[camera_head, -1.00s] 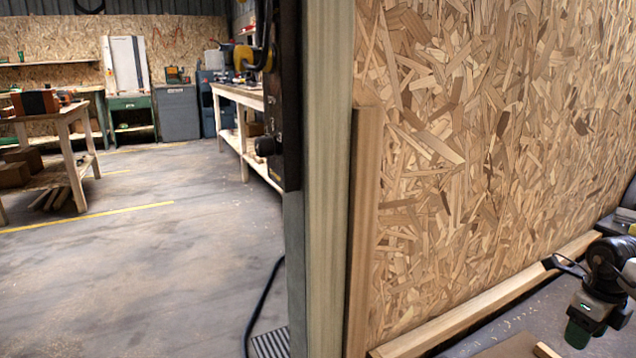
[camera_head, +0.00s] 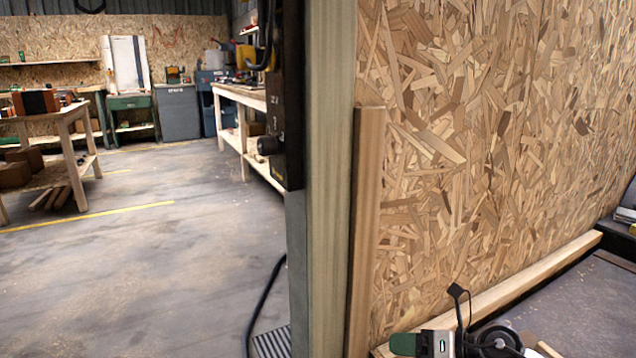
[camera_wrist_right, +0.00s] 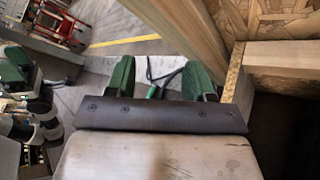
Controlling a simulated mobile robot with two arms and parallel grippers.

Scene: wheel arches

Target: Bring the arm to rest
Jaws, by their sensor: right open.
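My right gripper (camera_head: 403,344) is low at the bottom edge of the head view, in front of the chipboard wall. Its green fingertip points left, and part of the gripper and arm is cut off by the frame edge. In the right wrist view its two green fingers (camera_wrist_right: 160,76) stand apart with no object held between them. A dark cable shows in the gap behind them. My left gripper is not in the head view.
A chipboard wall (camera_head: 500,130) with a wooden post (camera_head: 331,180) and a bottom rail (camera_head: 510,286) stands close on the right. A grey worktop (camera_head: 575,305) lies below it. Open floor (camera_head: 160,270) spreads left, with a wooden workbench (camera_head: 62,130) farther back.

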